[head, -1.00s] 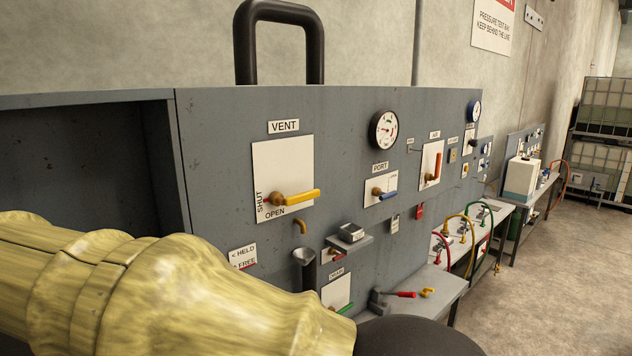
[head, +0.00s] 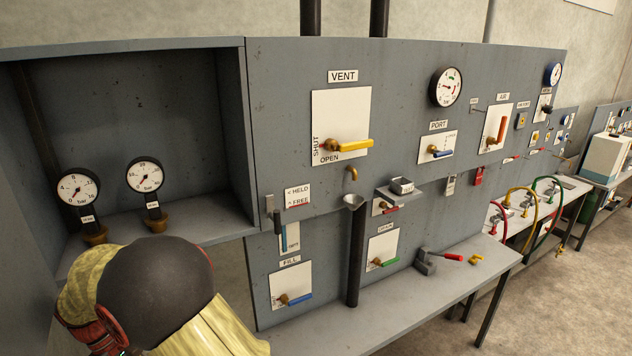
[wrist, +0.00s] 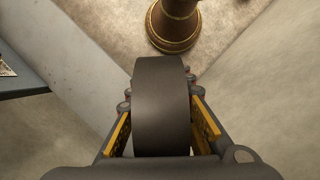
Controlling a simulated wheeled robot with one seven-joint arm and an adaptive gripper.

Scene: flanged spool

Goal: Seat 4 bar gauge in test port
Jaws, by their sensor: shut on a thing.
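My gripper (wrist: 160,103) is shut on a dark, round-bodied thing (wrist: 162,90), seen edge-on between the yellow finger pads in the wrist view. It looks like a gauge body; its dial and label are hidden, so I cannot read its rating. In the head view my arm fills the lower left and the fingers cannot be made out. Two other gauges, a left one (head: 78,188) and a right one (head: 145,175), stand upright on brass bases in the grey shelf bay. Their labels are too small to read. A PORT valve plate (head: 437,147) with a blue lever is on the panel.
A grey panel (head: 280,130) carries a VENT plate (head: 341,115) with a yellow lever. A cup on a dark pipe (head: 356,255) and a small bracket (head: 400,190) project from it. A bench (head: 370,325) runs below. A brass flanged piece (wrist: 174,25) shows beyond the gripper.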

